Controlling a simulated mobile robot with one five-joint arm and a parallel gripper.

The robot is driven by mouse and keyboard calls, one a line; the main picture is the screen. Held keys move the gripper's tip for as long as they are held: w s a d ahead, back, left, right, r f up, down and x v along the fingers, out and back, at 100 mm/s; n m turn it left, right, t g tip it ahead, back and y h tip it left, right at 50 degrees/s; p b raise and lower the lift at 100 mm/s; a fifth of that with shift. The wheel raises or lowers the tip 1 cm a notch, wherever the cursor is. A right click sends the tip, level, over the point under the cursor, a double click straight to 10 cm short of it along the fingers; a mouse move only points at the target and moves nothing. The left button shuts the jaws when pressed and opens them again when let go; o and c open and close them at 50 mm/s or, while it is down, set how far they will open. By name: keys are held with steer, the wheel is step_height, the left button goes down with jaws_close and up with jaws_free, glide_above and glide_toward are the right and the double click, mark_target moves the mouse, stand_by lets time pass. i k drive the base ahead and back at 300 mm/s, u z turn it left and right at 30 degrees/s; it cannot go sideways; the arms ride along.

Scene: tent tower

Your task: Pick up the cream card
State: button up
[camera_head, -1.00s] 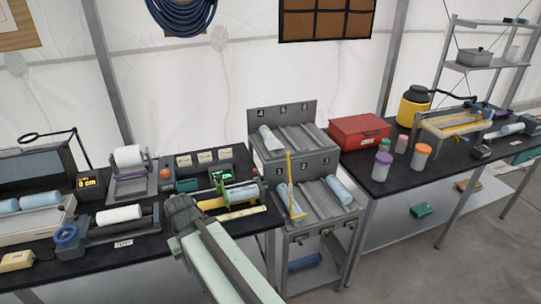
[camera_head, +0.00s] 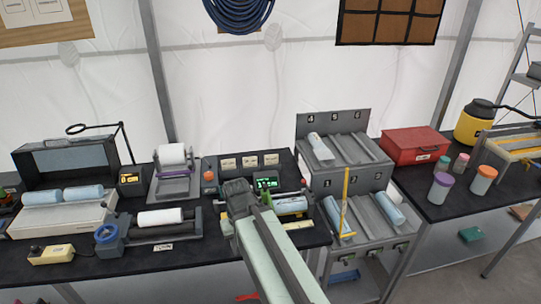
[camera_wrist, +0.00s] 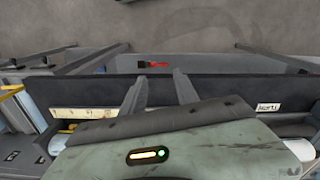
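Several cream pieces show, and I cannot tell which one is the cream card. Three small cream cards with dark print stand in a row on a grey panel at the back of the bench: left (camera_head: 228,163), middle (camera_head: 250,160) and right (camera_head: 271,159). A long flat cream strip with dark marks (camera_wrist: 85,113) lies along the bench edge in the wrist view. My gripper (camera_wrist: 159,77) has its two fingers apart with nothing between them, over the bench's front edge. In the head view my arm crosses the bench and hides part of it.
A roller device with a white roll (camera_head: 160,217) stands left of my arm. A grey numbered rack (camera_head: 335,122) with blue rolls and a yellow upright stands right. A red box (camera_head: 412,147) is farther right. A red object (camera_wrist: 153,64) lies low, beyond the bench edge.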

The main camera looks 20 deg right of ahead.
mark_target(272, 160)
steer(key=i, duration=1.1)
steer(key=u, duration=0.05)
